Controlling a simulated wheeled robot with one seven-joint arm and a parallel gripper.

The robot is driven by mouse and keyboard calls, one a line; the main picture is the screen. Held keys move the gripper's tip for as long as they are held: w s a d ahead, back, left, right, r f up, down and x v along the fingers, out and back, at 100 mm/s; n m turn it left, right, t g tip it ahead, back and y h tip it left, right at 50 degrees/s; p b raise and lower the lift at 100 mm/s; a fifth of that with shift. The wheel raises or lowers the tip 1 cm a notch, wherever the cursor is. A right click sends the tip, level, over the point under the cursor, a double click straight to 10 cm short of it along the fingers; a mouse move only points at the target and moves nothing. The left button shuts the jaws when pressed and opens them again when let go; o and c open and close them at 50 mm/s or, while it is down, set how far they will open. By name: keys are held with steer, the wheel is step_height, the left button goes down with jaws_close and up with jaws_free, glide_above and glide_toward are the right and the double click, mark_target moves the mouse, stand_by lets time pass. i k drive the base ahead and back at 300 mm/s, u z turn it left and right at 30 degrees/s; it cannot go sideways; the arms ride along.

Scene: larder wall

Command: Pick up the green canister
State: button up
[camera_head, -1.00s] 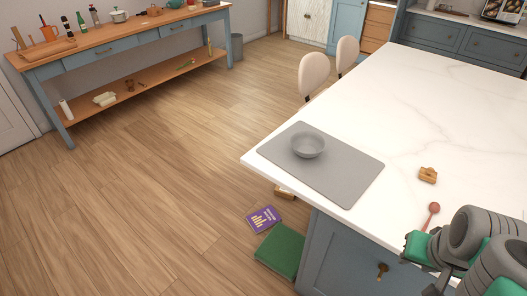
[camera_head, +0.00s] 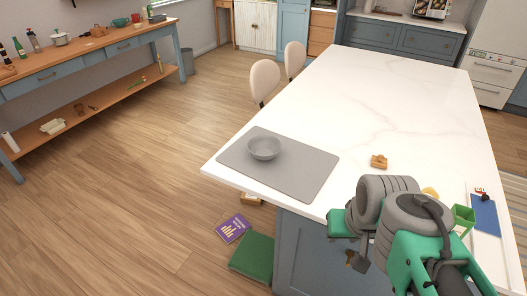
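A small green container (camera_head: 463,217) stands on the right part of the white island top, just right of my arm. It looks square and open at the top, and I cannot tell if it is the green canister. My arm, grey and green, covers the near right of the island. A dark grey piece at its end, apparently my gripper (camera_head: 363,258), shows in front of the blue cabinet front, apart from the green container. Its fingers are too unclear to show whether they are open.
A grey bowl (camera_head: 264,148) sits on a grey mat (camera_head: 310,185). A wooden block (camera_head: 379,162) and a blue item (camera_head: 485,215) are also on the island (camera_head: 390,100). Two chairs stand behind. A purple book (camera_head: 233,228) and a green one (camera_head: 252,256) lie on the floor, otherwise open at left.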

mark_target(464, 217)
steer(key=u, duration=0.9)
steer(key=k, duration=0.7)
steer(key=z, duration=0.1)
